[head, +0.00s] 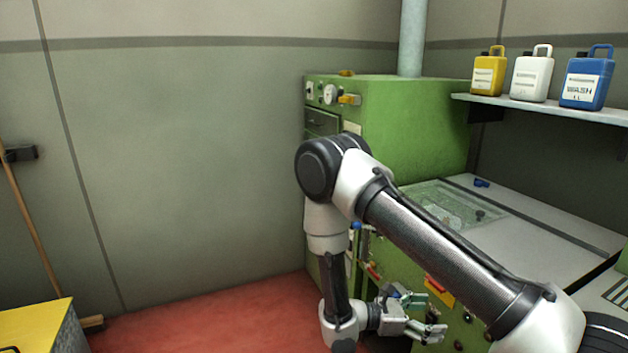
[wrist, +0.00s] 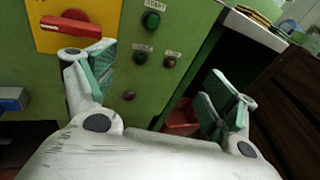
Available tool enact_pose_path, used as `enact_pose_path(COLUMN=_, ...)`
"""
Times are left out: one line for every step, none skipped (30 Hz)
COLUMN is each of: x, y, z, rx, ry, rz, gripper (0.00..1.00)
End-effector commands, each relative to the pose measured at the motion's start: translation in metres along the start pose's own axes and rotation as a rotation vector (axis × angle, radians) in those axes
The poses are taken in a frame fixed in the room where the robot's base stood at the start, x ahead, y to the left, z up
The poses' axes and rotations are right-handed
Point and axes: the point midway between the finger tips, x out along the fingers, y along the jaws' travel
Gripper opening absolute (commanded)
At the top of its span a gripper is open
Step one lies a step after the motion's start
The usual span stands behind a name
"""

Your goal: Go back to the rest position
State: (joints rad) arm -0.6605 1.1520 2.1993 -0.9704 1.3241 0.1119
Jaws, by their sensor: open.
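My gripper (head: 432,315) is at the lower middle of the head view, low in front of the green machine (head: 415,125). Its fingers point to the right. In the wrist view my gripper (wrist: 165,95) has its two green-padded fingers spread wide with nothing between them. Beyond the fingers is the machine's front panel, with a red switch handle on a yellow plate (wrist: 95,40) and several round buttons. No cork stopper can be made out in either view.
A glass-like panel (head: 450,205) and a small blue item (head: 482,183) are on the machine's worktop. Yellow, white and blue jugs (head: 583,80) stand on a shelf (head: 550,108). A yellow cabinet (head: 40,325) and a broom (head: 35,230) are at left. The red floor is clear between.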

Motion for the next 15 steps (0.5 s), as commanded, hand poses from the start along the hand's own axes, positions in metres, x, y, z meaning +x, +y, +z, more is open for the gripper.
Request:
enact_pose_path(x=0.0, y=-0.007, z=0.014, rx=0.036, ry=0.041, rz=-0.057, gripper=0.86)
enact_pose_path(x=0.001, y=-0.013, z=0.021, rx=0.056, ry=0.064, rz=-0.093, gripper=0.86)
enact_pose_path(x=0.001, y=-0.019, z=0.03, rx=0.085, ry=0.099, rz=-0.14, gripper=0.86)
enact_pose_path(x=0.001, y=-0.024, z=0.038, rx=0.107, ry=0.125, rz=-0.175, gripper=0.86)
enact_pose_path(x=0.001, y=-0.029, z=0.045, rx=0.132, ry=0.154, rz=-0.21, gripper=0.86)
enact_pose_path(x=0.0, y=-0.035, z=0.056, rx=0.167, ry=0.193, rz=-0.256, gripper=0.86)
enact_pose_path(x=0.0, y=-0.039, z=0.064, rx=0.196, ry=0.226, rz=-0.293, gripper=0.86)
enact_pose_path(x=-0.001, y=-0.044, z=0.073, rx=0.227, ry=0.259, rz=-0.33, gripper=0.86)
enact_pose_path(x=-0.002, y=-0.05, z=0.084, rx=0.27, ry=0.308, rz=-0.38, gripper=0.86)
enact_pose_path(x=-0.003, y=-0.056, z=0.093, rx=0.304, ry=0.345, rz=-0.418, gripper=0.86)
enact_pose_path(x=-0.004, y=-0.06, z=0.101, rx=0.339, ry=0.384, rz=-0.455, gripper=0.86)
enact_pose_path(x=-0.005, y=-0.066, z=0.113, rx=0.387, ry=0.436, rz=-0.503, gripper=0.86)
enact_pose_path(x=-0.006, y=-0.071, z=0.121, rx=0.423, ry=0.476, rz=-0.536, gripper=0.86)
enact_pose_path(x=-0.007, y=-0.075, z=0.129, rx=0.46, ry=0.514, rz=-0.57, gripper=0.86)
enact_pose_path(x=-0.009, y=-0.081, z=0.139, rx=0.508, ry=0.566, rz=-0.612, gripper=0.86)
